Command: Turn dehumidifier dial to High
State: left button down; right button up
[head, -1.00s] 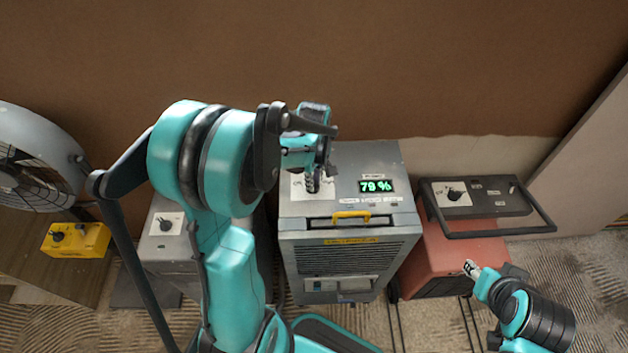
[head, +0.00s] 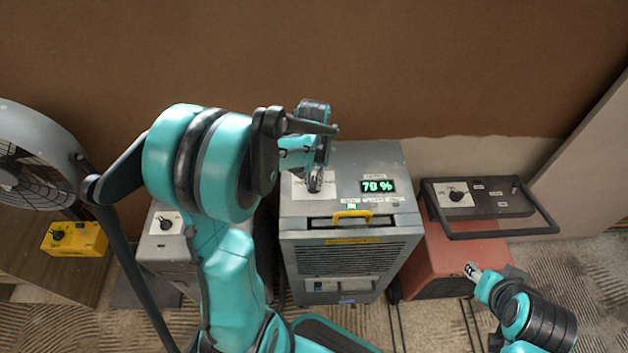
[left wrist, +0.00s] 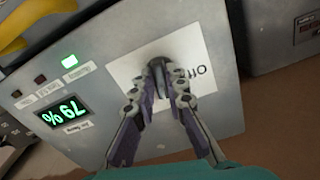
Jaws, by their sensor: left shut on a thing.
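The grey dehumidifier (head: 345,160) stands in the middle of the head view. Its top panel has a green percentage display (head: 378,186) and a white dial label (head: 299,187). In the left wrist view the dark dial knob (left wrist: 158,66) sits on the white label (left wrist: 203,58), which has "Off" printed upside down. My left gripper (left wrist: 168,90) is shut on the knob, one finger on each side. The fingers hide part of the knob, and its pointer setting cannot be told. A green indicator (left wrist: 69,61) is lit beside two dark ones. My right gripper (head: 471,270) is well away at lower right.
A grey unit with a dial (head: 166,224), a yellow control box (head: 75,239) and a fan (head: 35,160) stand to the left. A red machine (head: 445,263) with a black handle frame (head: 490,234) stands close on the right. A brown wall (head: 450,70) is behind.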

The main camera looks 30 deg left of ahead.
aim_at(312, 183)
pick_arm(q)
jog(key=m, duration=0.4)
jog(key=shift+a+m, duration=0.1)
jog(key=shift+m, duration=0.2)
jog(key=m, duration=0.4)
jog(key=shift+m, duration=0.3)
jog(key=c, duration=1.5)
grip_release()
jog(key=shift+c, duration=0.2)
jog(key=shift+a, duration=0.1)
notch_tip(312, 183, up, 12)
